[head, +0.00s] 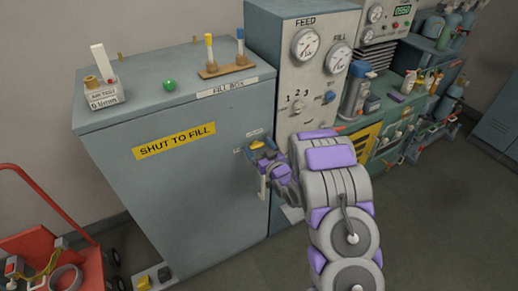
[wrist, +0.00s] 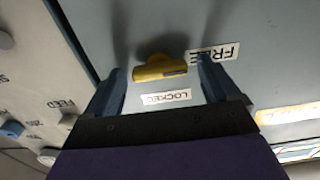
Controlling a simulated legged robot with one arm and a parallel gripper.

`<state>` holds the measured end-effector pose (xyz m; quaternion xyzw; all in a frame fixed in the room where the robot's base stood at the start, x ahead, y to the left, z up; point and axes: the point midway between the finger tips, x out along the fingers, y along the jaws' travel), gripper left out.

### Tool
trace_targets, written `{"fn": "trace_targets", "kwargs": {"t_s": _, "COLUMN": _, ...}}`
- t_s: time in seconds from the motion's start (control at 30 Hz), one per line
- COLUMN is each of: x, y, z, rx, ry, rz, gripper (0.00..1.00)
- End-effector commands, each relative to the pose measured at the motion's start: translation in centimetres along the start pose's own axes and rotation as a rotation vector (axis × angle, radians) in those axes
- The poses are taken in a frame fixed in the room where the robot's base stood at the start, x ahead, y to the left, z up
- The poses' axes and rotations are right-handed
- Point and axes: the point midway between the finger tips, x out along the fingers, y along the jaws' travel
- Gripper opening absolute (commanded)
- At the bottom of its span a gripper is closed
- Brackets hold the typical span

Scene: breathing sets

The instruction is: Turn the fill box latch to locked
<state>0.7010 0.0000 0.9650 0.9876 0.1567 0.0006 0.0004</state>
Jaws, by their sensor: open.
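The fill box (head: 180,185) is a blue-grey cabinet with a yellow "SHUT TO FILL" label; its door looks shut. The latch (wrist: 160,69) is a yellow handle on the door face. In the wrist view it lies nearly level, its right end toward the FREE label (wrist: 214,54). The LOCKED label (wrist: 166,97) is below it in that view. My gripper (wrist: 158,82) is open, with one blue finger on each side of the latch. I cannot tell whether a finger touches it. In the head view my gripper (head: 262,152) is at the door's right part and partly hides the latch.
The panel (head: 305,75) with FEED and FILL gauges stands right of the box. A red cart (head: 50,235) is at the lower left. Floor at the right is clear.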

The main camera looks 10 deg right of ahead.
Motion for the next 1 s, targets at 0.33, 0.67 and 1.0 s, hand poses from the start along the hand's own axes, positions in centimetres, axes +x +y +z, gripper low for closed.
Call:
{"fn": "trace_targets", "kwargs": {"t_s": 0.33, "x": -0.02, "y": -0.01, "z": 0.01, "rx": 0.000, "ry": 0.000, "rz": 0.000, "gripper": 0.72}}
{"fn": "trace_targets", "kwargs": {"t_s": 0.67, "x": -0.03, "y": 0.00, "z": 0.01, "rx": 0.000, "ry": 0.000, "rz": 0.000, "gripper": 0.41}}
{"fn": "trace_targets", "kwargs": {"t_s": 1.0, "x": -0.04, "y": 0.01, "z": -0.06, "rx": 0.031, "ry": -0.002, "rz": 0.000, "gripper": 0.33}}
